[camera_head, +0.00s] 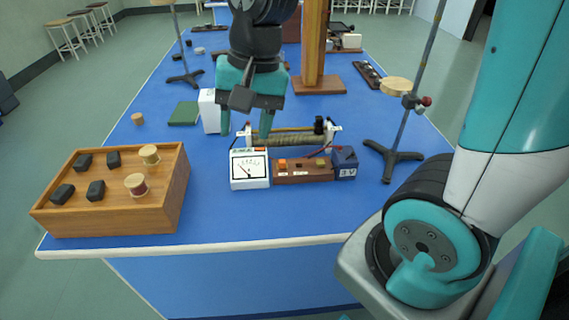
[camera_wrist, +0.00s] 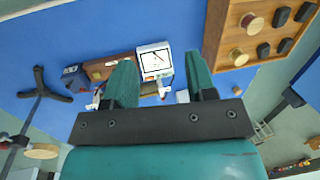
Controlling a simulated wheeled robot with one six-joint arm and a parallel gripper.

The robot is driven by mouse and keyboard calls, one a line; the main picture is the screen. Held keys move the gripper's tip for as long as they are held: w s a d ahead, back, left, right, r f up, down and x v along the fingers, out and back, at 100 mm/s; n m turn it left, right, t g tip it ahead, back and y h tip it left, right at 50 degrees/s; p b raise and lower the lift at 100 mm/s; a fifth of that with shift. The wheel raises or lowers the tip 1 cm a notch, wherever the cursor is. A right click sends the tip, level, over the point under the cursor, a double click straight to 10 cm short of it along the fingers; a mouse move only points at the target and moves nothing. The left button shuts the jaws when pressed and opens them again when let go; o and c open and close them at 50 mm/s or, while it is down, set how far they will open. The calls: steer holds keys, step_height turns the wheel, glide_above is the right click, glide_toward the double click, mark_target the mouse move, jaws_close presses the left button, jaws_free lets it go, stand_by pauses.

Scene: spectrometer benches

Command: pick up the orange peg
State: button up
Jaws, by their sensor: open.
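The small orange peg (camera_head: 282,164) stands at the left end of a dark brown block (camera_head: 305,174) on the blue bench in the head view. The block also shows in the wrist view (camera_wrist: 98,68), partly behind a finger; I cannot make out the peg there. My gripper (camera_head: 246,133) is open and empty, with teal fingers pointing down. It appears above the bench, behind and left of the peg in the picture. In the wrist view its fingers (camera_wrist: 160,75) are spread apart with nothing held between them.
A white meter (camera_head: 249,169) adjoins the block on the left, and a dark blue 3 V box (camera_head: 345,163) on the right. A wire-wound rheostat (camera_head: 285,138) lies behind. A wooden tray (camera_head: 110,222) stands left. A tripod stand (camera_head: 394,158) is at right. Bench front is clear.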

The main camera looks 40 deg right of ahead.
steer(key=w+d+f+m+h, duration=0.1)
steer(key=w+d+f+m, duration=0.2)
steer(key=w+d+m, duration=0.45)
steer(key=m+h, duration=0.1)
steer(key=m, duration=1)
glide_above(284, 160)
steer(key=shift+g, duration=0.3)
steer(key=f, duration=1.4)
steer(key=shift+s+f+b, duration=0.25)
steer(key=shift+f+b, duration=0.05)
steer(key=shift+b, duration=0.05)
steer(key=shift+w+f+p, duration=0.2)
steer(key=shift+f+p, duration=0.2)
steer(key=shift+f, duration=2.75)
steer(key=shift+c, duration=0.2)
jaws_close()
